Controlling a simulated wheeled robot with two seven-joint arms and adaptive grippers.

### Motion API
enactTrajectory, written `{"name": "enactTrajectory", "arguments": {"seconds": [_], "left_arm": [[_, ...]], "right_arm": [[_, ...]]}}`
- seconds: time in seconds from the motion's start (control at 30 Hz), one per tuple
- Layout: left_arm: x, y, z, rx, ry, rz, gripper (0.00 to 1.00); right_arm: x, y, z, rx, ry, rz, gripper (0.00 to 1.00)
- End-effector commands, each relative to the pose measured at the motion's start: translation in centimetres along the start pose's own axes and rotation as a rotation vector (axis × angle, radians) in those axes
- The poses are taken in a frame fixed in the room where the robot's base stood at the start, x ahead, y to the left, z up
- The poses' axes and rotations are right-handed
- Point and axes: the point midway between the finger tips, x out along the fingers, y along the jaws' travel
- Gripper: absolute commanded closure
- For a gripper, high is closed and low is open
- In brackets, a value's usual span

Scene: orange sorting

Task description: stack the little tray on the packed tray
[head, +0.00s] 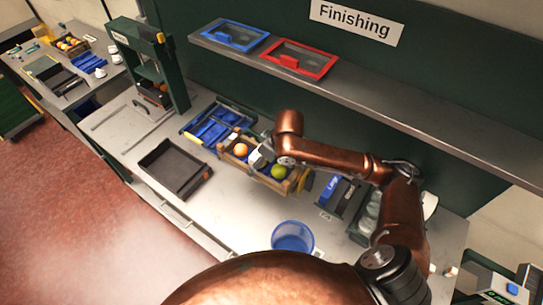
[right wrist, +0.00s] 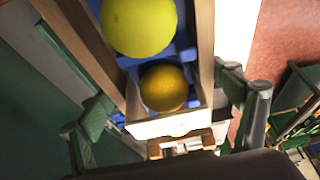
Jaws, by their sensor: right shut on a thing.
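A wooden tray with a blue inside shows in the head view (head: 296,181), with an orange fruit (head: 240,150) and a green fruit (head: 278,172) in it. My right gripper (head: 262,158) is over its middle and hides part of it; I cannot tell whether this is one tray or two. In the right wrist view the fingers stand either side of a wooden tray (right wrist: 206,50) holding a yellow-green fruit (right wrist: 138,25) and a darker orange one (right wrist: 163,88). The right gripper is shut on this tray. My left gripper is not in view.
A black empty tray (head: 162,178) lies left on the table, with a blue divided tray (head: 208,132) behind. A blue bin (head: 292,237) stands in front. A shelf (head: 400,107) with blue (head: 235,35) and red (head: 299,58) lids overhangs the back. A green press (head: 172,65) stands at left.

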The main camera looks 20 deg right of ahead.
Motion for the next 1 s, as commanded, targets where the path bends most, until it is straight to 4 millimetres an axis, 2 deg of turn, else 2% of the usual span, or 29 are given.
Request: {"name": "enactTrajectory", "arguments": {"seconds": [0.3,0.5,0.7,0.87,1.0], "left_arm": [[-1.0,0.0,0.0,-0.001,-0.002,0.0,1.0],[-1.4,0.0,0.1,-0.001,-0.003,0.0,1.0],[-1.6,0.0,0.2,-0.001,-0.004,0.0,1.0],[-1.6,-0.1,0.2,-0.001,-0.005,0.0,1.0],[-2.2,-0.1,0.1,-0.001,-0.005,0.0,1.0]], "right_arm": [[3.5,6.8,-0.8,0.007,0.001,0.003,0.55],[7.1,9.9,-0.2,0.007,0.0,0.001,0.55],[9.2,11.5,0.0,0.003,0.001,0.003,0.55],[9.8,12.1,0.1,0.003,0.002,0.003,0.55],[11.4,12.2,0.8,0.004,-0.001,0.0,0.55]]}}
